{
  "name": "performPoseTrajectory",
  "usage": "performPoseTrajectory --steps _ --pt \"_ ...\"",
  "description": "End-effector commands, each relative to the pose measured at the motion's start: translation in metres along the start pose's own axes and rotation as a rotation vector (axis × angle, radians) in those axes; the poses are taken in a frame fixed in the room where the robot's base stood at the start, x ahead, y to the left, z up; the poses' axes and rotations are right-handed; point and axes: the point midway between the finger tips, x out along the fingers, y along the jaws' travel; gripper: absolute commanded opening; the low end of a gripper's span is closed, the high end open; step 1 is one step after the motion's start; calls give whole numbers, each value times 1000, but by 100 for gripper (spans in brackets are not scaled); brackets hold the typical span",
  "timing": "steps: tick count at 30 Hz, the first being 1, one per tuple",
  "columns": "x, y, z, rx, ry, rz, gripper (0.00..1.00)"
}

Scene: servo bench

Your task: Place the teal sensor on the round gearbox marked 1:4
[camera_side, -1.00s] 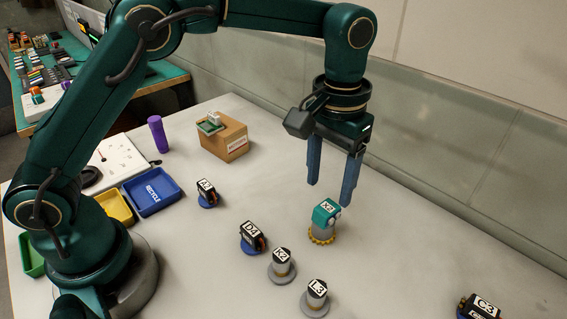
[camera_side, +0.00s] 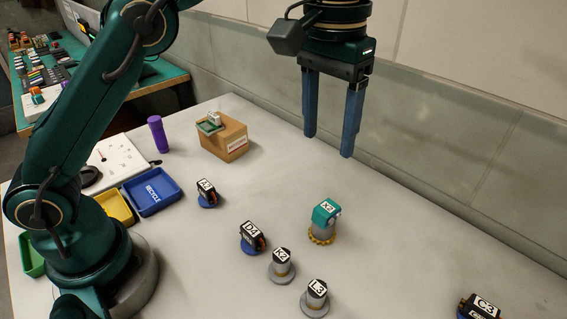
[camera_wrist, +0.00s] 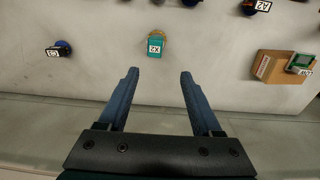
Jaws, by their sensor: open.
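The teal sensor (camera_side: 326,210), with a white label that seems to read X2, sits upright on a grey round body (camera_side: 321,231) with a yellow toothed base. No 1:4 marking is legible on this body. The teal sensor (camera_wrist: 154,48) also shows in the wrist view, just beyond the gap between my fingertips. My gripper (camera_side: 328,145) is open and empty, its blue fingers pointing down, high above the sensor and apart from it. It also shows in the wrist view (camera_wrist: 159,72).
A wall borders the bench behind.

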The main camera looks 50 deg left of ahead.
Motion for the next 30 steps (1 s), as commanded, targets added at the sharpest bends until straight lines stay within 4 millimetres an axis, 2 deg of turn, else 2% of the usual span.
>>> performPoseTrajectory --steps 1,6,13,17,24,30 --pt "-9 -7 4 -3 21 6 66" --pt "-30 -33 22 -5 105 24 66" --pt "-37 -66 62 -4 224 32 66" --pt "-29 -81 89 -3 290 28 66" --pt "3 -102 136 -2 402 7 66" --pt "25 -109 156 1 453 -8 66"
